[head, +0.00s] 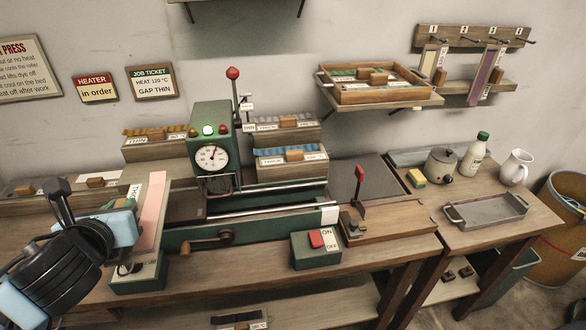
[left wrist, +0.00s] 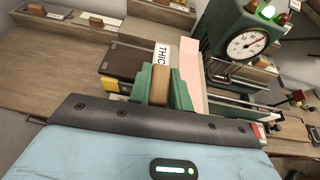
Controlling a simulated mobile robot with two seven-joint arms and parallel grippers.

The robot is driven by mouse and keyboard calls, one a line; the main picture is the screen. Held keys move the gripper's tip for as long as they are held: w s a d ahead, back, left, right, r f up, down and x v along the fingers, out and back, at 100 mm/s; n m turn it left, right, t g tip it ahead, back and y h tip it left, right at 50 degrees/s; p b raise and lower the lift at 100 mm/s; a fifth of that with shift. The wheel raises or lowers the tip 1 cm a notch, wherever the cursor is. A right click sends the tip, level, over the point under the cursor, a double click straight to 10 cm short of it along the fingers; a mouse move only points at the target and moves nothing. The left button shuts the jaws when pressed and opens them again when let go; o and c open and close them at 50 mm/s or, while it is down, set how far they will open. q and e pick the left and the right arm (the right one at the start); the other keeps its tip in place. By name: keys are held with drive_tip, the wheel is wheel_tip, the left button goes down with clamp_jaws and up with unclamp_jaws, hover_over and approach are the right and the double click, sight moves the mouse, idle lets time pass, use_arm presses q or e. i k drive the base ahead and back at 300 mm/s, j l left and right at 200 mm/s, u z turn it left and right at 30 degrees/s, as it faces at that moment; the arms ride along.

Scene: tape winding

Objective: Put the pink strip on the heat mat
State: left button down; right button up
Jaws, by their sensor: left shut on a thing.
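The pink strip (head: 151,208) stands tilted at the left of the green press, beside a white label reading THICK. It also shows in the left wrist view (left wrist: 191,68), to the right of the wooden block (left wrist: 160,85). My left gripper (head: 128,208) is shut on this block, which sits between its green fingers and seems joined to the label and strip. Part of the hold is hidden in the head view. I cannot tell for sure which surface is the heat mat; a dark flat panel (head: 363,178) lies right of the press. My right gripper is not in view.
The green press (head: 210,130) with its dial and rails takes up the middle of the bench. A red-button box (head: 316,247) and a red lever (head: 359,180) stand at right. A green knob box (head: 138,276) is near my left gripper.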

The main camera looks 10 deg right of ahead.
sight(366, 176)
drive_tip(key=l+z, duration=0.1)
drive_tip(key=l, duration=1)
drive_tip(key=i+l+z, duration=0.15)
drive_tip(key=l, duration=0.4)
drive_tip(key=l+z, duration=0.1)
drive_tip(key=l, duration=0.5)
drive_tip(key=i+l+z, duration=0.1)
drive_tip(key=l, duration=0.4)
drive_tip(key=i+l, duration=0.1)
drive_tip(key=l, duration=0.45)
drive_tip(key=i+j, duration=0.15)
drive_tip(key=j, duration=0.15)
drive_tip(key=i+j, duration=0.15)
drive_tip(key=j, duration=0.15)
drive_tip(key=z, duration=0.05)
